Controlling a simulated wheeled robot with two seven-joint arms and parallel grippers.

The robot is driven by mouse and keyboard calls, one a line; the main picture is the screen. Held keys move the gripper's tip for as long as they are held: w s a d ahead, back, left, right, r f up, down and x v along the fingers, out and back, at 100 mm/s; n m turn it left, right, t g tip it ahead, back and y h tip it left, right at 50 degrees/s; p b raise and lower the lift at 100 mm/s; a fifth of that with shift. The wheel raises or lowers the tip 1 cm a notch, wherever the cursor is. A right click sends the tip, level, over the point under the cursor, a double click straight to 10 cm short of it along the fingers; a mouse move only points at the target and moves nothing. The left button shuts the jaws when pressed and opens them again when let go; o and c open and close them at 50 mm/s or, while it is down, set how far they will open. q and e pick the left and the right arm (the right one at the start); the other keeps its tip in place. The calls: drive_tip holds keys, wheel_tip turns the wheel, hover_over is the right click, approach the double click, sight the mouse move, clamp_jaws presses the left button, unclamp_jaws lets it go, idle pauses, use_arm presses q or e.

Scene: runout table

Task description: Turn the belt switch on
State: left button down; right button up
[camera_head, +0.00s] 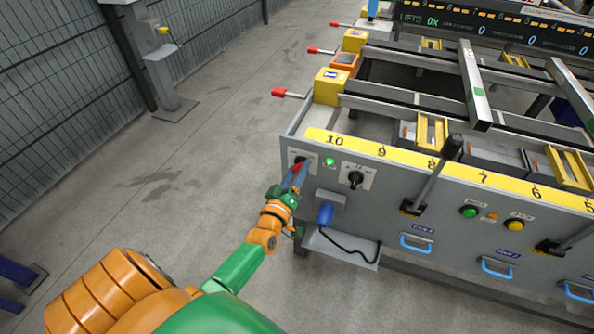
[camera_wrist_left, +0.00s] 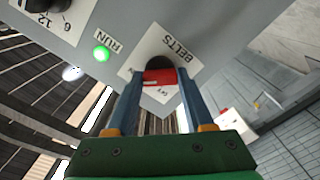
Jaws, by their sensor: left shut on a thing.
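The belt switch (camera_wrist_left: 160,66) is a dark round knob with a red handle on a white plate marked BELTS, on the grey front panel of the runout table. In the head view the switch (camera_head: 299,163) sits at the panel's left end, partly hidden by my gripper. My left gripper (camera_wrist_left: 158,80) has its blue fingers on both sides of the red handle and is shut on it. In the head view my left gripper (camera_head: 298,174) reaches up to the panel. A green RUN lamp (camera_head: 329,161) is lit beside the switch; it also shows in the wrist view (camera_wrist_left: 101,54). My right gripper is not in view.
A black rotary knob (camera_head: 356,179) sits right of the lamp. A blue handset (camera_head: 325,214) with a black cable hangs below. A black lever (camera_head: 432,180) sticks out from the panel farther right. Open floor (camera_head: 190,170) lies to the left.

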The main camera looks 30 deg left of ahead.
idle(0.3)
use_arm(q)
drive_tip(key=shift+c, duration=1.4)
unclamp_jaws()
drive_tip(key=p+v, duration=0.1)
drive_tip(key=v, duration=0.6)
